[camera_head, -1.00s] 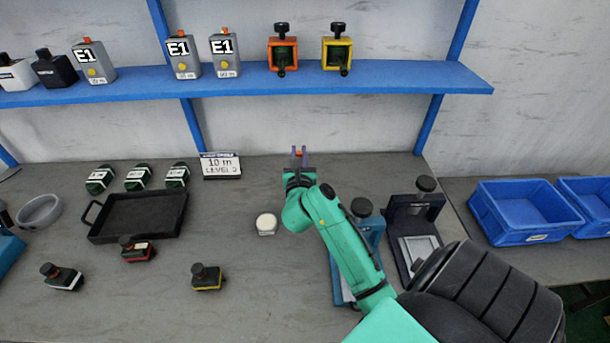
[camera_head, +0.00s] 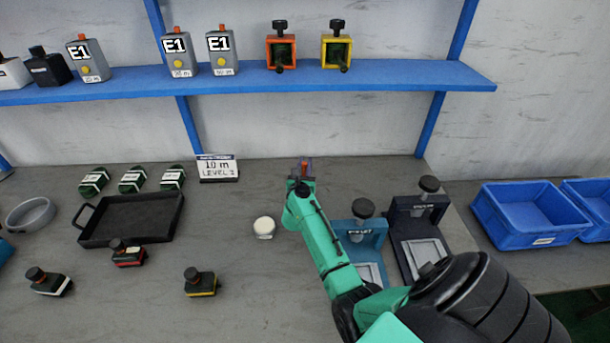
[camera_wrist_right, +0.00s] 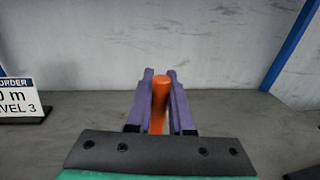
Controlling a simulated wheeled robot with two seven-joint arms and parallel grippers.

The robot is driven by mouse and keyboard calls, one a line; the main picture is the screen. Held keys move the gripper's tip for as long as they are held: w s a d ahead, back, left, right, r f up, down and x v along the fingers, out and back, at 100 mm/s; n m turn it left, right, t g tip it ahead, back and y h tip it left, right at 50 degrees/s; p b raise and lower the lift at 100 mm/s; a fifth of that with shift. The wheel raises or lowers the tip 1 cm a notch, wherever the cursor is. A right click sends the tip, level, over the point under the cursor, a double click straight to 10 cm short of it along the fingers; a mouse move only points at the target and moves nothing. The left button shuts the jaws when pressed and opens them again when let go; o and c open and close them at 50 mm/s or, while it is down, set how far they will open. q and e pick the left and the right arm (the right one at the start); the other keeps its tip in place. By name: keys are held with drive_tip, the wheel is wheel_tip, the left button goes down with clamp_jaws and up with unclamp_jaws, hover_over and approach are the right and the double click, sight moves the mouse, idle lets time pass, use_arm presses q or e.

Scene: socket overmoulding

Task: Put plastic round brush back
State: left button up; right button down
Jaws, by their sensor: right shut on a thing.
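My right gripper (camera_head: 301,171) is above the back part of the grey table, near the wall. Its purple fingers (camera_wrist_right: 159,102) are shut on an orange rod-like thing (camera_wrist_right: 159,98), likely the brush's handle, which stands upright between them in the right wrist view. In the head view only a small orange bit of it shows. Its lower part is hidden by the gripper. A white round pot (camera_head: 264,227) stands on the table to the left of my right forearm. My left gripper is not in view.
A black tray (camera_head: 178,222) lies left, with green packs behind it and black stamps in front. A sign (camera_head: 217,168) stands by the wall. Two presses (camera_head: 359,235) (camera_head: 417,225) stand close right of my arm. Blue bins (camera_head: 530,241) are far right, and a blue shelf (camera_head: 380,78) runs above.

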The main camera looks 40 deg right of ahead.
wheel_tip(320, 180, down, 2)
drive_tip(key=shift+f, duration=0.15)
drive_tip(key=shift+f+b, duration=0.15)
drive_tip(key=shift+b, duration=0.15)
drive_tip(key=c, duration=0.8)
unclamp_jaws()
drive_tip(key=shift+r+p, duration=0.3)
drive_tip(key=v, duration=1.2)
drive_tip(key=shift+f+b, duration=0.1)
drive_tip(key=shift+b, duration=0.25)
drive_tip(key=shift+s+a+f, duration=0.1)
